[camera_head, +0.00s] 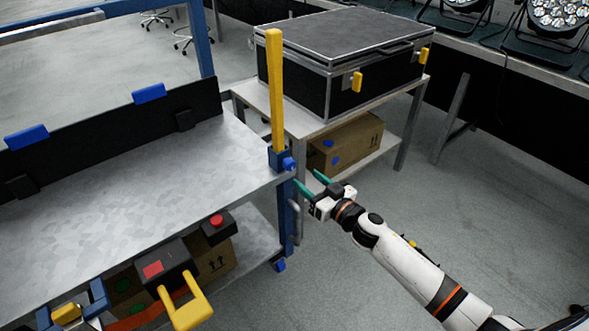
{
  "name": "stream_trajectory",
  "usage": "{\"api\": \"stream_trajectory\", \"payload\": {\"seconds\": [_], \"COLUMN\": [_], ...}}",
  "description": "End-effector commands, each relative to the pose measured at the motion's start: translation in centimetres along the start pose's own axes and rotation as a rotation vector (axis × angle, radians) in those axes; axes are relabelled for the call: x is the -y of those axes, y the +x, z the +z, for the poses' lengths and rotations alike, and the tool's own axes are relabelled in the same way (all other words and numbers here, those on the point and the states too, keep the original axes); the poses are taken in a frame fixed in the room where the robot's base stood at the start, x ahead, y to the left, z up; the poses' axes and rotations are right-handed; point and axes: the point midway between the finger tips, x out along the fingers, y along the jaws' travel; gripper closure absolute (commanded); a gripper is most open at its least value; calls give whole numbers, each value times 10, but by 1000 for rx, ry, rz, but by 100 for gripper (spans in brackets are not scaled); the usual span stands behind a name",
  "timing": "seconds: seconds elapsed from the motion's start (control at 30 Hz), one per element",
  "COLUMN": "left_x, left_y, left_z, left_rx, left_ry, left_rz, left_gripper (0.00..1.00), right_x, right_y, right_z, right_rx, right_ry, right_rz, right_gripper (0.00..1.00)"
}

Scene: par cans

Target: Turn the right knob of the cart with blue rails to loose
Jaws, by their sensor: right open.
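The cart with blue rails (165,185) stands at the left, with a grey metal top and blue posts. Its right knob (289,163) is small and blue, on a blue block (277,157) at the top's right corner. An upright yellow bar (275,90) rises from that block. My right gripper (309,183) is open and empty, its two green fingers pointing up and left toward the knob. It is just below and right of the knob, and the fingers look apart from it. My left gripper is not in view.
A second table (419,92) behind carries a black case (340,55), with a cardboard box (345,143) on its lower shelf. A yellow handle (186,307) and a box with a red button (217,226) sit at the cart's front. Floor at the right is clear.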

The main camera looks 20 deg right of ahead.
Motion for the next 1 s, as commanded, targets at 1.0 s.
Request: {"api": "stream_trajectory", "payload": {"seconds": [1.0], "left_x": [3], "left_y": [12], "left_z": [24], "left_rx": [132], "left_ry": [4], "left_rz": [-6], "left_gripper": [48], "right_x": [0], "right_y": [75], "right_z": [-1], "right_rx": [-2], "right_ry": [-1], "right_rz": [-2], "right_gripper": [81]}}
